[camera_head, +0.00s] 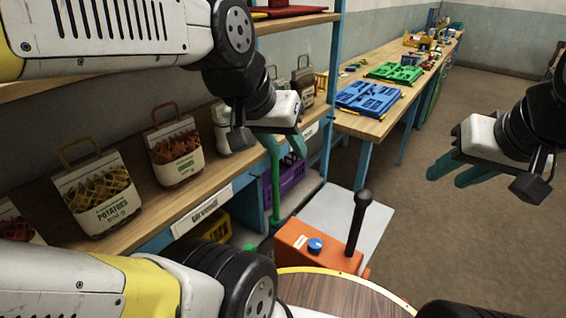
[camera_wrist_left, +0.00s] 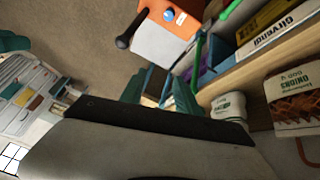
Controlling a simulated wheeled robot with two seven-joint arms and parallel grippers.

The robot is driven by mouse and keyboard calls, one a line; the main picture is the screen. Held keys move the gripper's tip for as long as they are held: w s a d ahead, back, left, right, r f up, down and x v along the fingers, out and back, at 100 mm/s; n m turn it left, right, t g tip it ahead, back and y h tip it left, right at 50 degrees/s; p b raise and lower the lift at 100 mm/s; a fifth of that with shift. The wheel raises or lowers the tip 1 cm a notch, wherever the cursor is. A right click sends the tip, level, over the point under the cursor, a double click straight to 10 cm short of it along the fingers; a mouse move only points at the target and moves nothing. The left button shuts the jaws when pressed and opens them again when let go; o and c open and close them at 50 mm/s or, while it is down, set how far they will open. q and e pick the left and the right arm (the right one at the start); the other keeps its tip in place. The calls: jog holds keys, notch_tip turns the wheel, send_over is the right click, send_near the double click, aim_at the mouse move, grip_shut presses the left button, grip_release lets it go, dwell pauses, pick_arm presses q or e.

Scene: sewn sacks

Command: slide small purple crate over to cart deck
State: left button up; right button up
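The purple crate (camera_head: 291,174) sits on the lower shelf under the wooden counter, partly hidden by a green post and the shelf frame. A strip of it also shows in the left wrist view (camera_wrist_left: 208,54). The cart deck (camera_head: 352,222) is a pale grey plate beside the shelf, next to an orange housing with a black-knobbed lever; it also shows in the left wrist view (camera_wrist_left: 158,46). My left gripper (camera_head: 286,147) is open and empty, above the crate in the picture. My right gripper (camera_head: 456,173) is open and empty over the floor at right.
Sacks of potatoes (camera_head: 97,195) and onions (camera_head: 175,148) stand on the wooden counter. A yellow crate (camera_head: 214,228) is on the lower shelf, left of the purple one. A long table (camera_head: 372,125) holds blue and green trays. The floor (camera_head: 420,240) at right is clear.

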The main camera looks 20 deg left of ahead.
pick_arm(q)
jog(key=w+a+f+n+g, duration=0.1)
jog(key=w+f+n, duration=0.2)
jog(key=w, duration=0.4)
jog(key=w+a+f+n+g, duration=0.1)
jog(key=w+f+n, duration=0.2)
jog(key=w, duration=0.5)
jog(key=w+a+f+n+y, duration=0.2)
jog(key=w+f+y, duration=0.1)
jog(key=w+f, duration=0.55)
jog(key=w+a+f+n+y, duration=0.1)
jog(key=w+f+n+y, duration=0.3)
jog(key=f, duration=0.8)
jog(key=w+a+f+y, duration=0.1)
jog(key=w+a+f, duration=0.1)
jog(key=w+f, duration=0.75)
jog(key=shift+s+a+f+n+g+y, duration=0.1)
jog(key=shift+s+a+f+n+y, duration=0.5)
jog(key=shift+a, duration=1.75)
jog(key=shift+s+a+f+n+g+y, duration=0.1)
jog(key=shift+s+a+f+n+y, duration=0.2)
jog(key=shift+a+f+y, duration=1.35)
jog(key=shift+s+a+r+n+g+y, duration=0.15)
jog(key=shift+s+a+n, duration=0.3)
jog(key=shift+a, duration=2.6)
jog(key=shift+w, duration=0.1)
